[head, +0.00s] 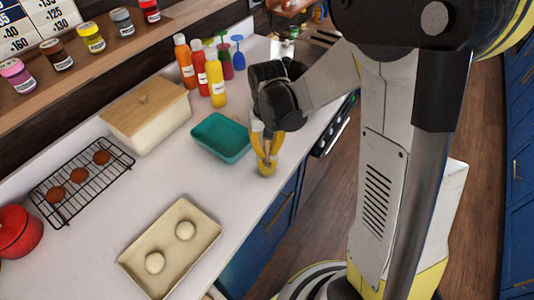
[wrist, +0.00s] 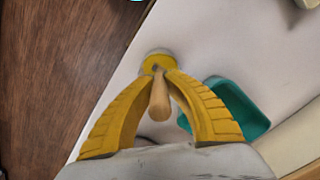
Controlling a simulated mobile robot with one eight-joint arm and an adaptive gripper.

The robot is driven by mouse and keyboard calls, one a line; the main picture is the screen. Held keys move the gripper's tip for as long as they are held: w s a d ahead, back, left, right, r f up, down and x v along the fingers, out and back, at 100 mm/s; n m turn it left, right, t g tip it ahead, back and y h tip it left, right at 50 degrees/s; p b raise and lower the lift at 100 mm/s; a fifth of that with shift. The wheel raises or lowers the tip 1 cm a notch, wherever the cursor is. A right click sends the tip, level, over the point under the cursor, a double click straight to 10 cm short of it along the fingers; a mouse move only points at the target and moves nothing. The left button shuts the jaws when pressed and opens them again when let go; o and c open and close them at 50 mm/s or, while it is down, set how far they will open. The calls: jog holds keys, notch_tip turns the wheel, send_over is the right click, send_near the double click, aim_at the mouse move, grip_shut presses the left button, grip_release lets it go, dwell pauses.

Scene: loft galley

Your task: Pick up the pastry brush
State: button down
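The pastry brush (wrist: 159,99) has a pale wooden handle, which shows in the wrist view pointing up between my gripper's yellow fingers. Its lower end goes down to a small round pot (wrist: 150,54) with yellow in it; the bristles are hidden. My gripper (wrist: 161,72) points down over the pot, and its fingertips have come together around the lower part of the handle. In the head view my gripper (head: 267,156) is just above the pot (head: 266,171) near the counter's front edge, and the brush is mostly hidden by the fingers.
A teal tray (head: 222,153) lies close left of my gripper. Sauce bottles (head: 215,84) stand behind it. A cream tray with two dough balls (head: 138,261), a cooling rack (head: 82,194) and a wooden-lidded box (head: 150,130) are further left. Bare counter lies between them.

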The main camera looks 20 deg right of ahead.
notch_tip(320, 180, up, 10)
jog(key=p, duration=0.2)
jog(key=shift+p, duration=0.35)
dwell(1.6)
notch_tip(320, 180, down, 3)
jog(key=shift+f, duration=0.15)
jog(key=shift+f+b, duration=2.35)
jog(key=shift+f, duration=0.5)
jog(key=shift+f+b, duration=0.55)
